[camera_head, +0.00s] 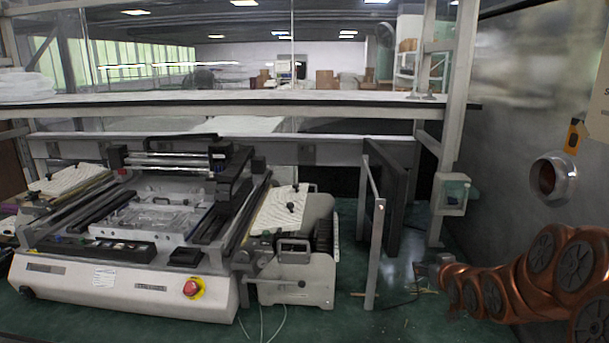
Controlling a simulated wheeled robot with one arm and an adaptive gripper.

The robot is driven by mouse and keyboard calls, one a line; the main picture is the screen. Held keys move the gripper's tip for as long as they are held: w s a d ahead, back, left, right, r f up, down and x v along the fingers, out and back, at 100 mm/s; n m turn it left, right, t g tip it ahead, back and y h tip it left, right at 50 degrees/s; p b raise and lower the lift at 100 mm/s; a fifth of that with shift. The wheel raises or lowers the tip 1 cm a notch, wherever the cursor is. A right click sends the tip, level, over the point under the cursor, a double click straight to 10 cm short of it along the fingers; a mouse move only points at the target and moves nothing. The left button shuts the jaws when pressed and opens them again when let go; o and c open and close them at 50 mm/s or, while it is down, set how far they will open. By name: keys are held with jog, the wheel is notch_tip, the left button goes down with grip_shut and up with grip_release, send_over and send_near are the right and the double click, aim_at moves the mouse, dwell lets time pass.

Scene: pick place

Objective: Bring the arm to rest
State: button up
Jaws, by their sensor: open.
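My copper-coloured arm (515,283) reaches in from the right edge, low over the green surface. It narrows towards the left, where my gripper (428,272) shows as a small greyish end near the lower right. The gripper is open. I see no object between its fingers, though the fingertips are small and hard to make out. It is to the right of the upright metal post and apart from the machine.
A white machine (125,290) with a red button (191,288) fills the left. A metal post (376,240) and dark panel (407,190) stand mid-right. A grey wall (530,110) with a round metal fitting (552,178) is behind the arm.

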jog(key=s+a+r+g+p, duration=0.1)
jog(key=s+a+g, duration=0.3)
jog(key=s, duration=1.2)
jog(key=s+a+r+g+p, duration=0.1)
jog(key=s+a+g, duration=0.4)
jog(key=s, duration=1)
jog(key=s+a+r+m+g+p, duration=0.1)
jog(key=s+a+g, duration=0.4)
jog(key=s, duration=1.1)
jog(key=shift+s+a+r+g+p, duration=0.2)
jog(key=shift+s+g+p, duration=0.15)
jog(key=shift+p, duration=0.3)
jog(key=shift+c, duration=0.2)
